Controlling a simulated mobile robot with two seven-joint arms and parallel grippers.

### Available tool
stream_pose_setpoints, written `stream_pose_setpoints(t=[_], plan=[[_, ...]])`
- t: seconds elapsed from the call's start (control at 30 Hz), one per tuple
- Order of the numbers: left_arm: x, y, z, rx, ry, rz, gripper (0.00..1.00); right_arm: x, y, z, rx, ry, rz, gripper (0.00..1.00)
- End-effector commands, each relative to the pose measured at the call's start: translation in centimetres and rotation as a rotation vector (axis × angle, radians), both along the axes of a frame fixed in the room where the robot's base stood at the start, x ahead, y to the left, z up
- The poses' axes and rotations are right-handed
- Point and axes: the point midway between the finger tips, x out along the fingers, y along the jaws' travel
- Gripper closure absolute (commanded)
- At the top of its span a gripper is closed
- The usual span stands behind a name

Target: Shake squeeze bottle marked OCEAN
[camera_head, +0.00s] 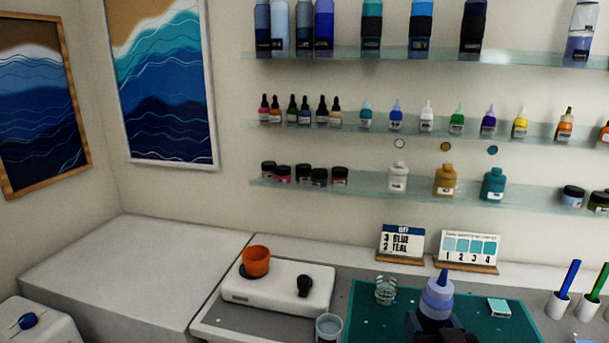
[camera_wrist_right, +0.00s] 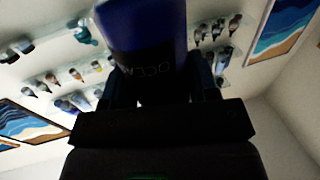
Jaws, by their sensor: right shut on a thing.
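In the right wrist view the blue bottle (camera_wrist_right: 145,35) fills the upper middle, between the two dark fingers of the right gripper (camera_wrist_right: 160,85). My left gripper is out of view.
A teal mat (camera_head: 363,308) holds a clear glass jar (camera_head: 386,290). Two cards (camera_head: 401,242) (camera_head: 470,247) stand behind it. A white device (camera_head: 277,289) carries an orange cup (camera_head: 256,261). Marker holders (camera_head: 557,305) stand right. Wall shelves (camera_head: 400,186) hold several bottles. The left counter (camera_head: 135,270) is clear.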

Motion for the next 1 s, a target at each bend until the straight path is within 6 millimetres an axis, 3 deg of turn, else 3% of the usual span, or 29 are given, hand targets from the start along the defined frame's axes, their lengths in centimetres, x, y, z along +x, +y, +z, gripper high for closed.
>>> stream_pose_setpoints(t=[0.03,0.1,0.17,0.23,0.3,0.37,0.43,0.5,0.77,0.83,0.9,0.97,1.0], plan=[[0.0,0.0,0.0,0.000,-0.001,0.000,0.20,-0.2,-0.1,-3.6,-0.002,0.028,-0.005,0.74],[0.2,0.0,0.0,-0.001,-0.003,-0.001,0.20,-0.1,0.0,-5.8,0.000,0.021,-0.004,0.74],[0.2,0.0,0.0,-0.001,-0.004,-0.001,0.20,-0.1,0.0,-5.2,-0.001,0.007,-0.001,0.74],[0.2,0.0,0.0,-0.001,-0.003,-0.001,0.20,0.0,0.0,-1.4,0.001,-0.007,0.003,0.74],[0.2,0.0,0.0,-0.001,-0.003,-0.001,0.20,-0.1,0.0,0.8,0.001,0.000,0.001,0.74],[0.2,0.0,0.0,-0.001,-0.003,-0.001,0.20,-0.1,0.0,0.2,-0.001,0.013,-0.002,0.74],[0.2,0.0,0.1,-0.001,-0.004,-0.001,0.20,-0.2,-0.1,-3.6,-0.002,0.028,-0.005,0.74],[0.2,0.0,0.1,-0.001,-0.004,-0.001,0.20,-0.1,0.0,-5.8,0.000,0.020,-0.004,0.74],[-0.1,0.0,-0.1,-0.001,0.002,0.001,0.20,-0.1,0.0,-5.1,-0.001,0.007,-0.001,0.74],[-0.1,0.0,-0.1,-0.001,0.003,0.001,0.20,0.0,0.0,-1.4,0.001,-0.006,0.003,0.74],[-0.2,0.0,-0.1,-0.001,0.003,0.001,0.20,-0.1,0.0,0.8,0.001,0.000,0.001,0.74],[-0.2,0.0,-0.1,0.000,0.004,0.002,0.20,-0.1,0.0,0.2,-0.001,0.013,-0.002,0.74],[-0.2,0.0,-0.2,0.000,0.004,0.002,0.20,-0.1,-0.1,-1.9,-0.002,0.024,-0.004,0.74]])
